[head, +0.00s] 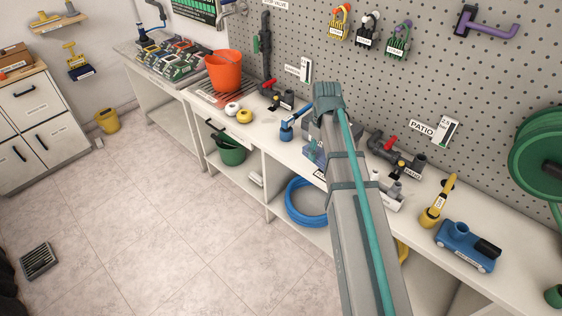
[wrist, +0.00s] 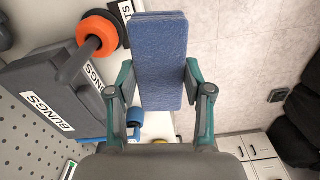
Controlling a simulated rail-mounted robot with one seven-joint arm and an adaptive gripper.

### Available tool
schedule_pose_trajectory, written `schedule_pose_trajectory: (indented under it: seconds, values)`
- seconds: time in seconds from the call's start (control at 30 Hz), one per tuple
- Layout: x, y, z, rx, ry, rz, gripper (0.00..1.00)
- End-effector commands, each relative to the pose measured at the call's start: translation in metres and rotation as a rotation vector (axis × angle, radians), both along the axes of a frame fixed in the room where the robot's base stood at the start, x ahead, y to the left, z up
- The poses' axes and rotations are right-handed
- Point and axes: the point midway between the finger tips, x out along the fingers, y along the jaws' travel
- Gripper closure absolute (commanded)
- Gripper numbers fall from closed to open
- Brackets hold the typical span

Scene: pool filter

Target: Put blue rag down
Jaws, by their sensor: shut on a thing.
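In the wrist view my gripper (wrist: 158,78) is shut on the blue rag (wrist: 158,45). The rag looks like a flat, folded blue pad and stands out between the two teal-and-grey fingers, its far end at the top edge of the picture. In the head view my arm reaches over the white bench (head: 208,113) and covers much of the area around the gripper, so I cannot clearly make out the rag or the fingertips there. From these views I cannot tell whether the rag touches the bench.
A grey holder labelled BUNGS (wrist: 38,98) and a peg with an orange ring (wrist: 98,32) are close to the gripper. On the bench are an orange bucket (head: 224,72), valve fittings (head: 395,155) and a blue wheeled tool (head: 466,246). The tiled floor (head: 150,215) is open.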

Motion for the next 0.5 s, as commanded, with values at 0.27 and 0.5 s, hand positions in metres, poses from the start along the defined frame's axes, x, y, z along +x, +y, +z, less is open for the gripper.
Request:
schedule_pose_trajectory:
  seconds: [0.27,0.5]
  values:
    - [0.021,-0.003,-0.007,0.0,0.0,0.149,0.91]
    - [0.066,0.005,-0.024,0.001,0.002,0.156,0.91]
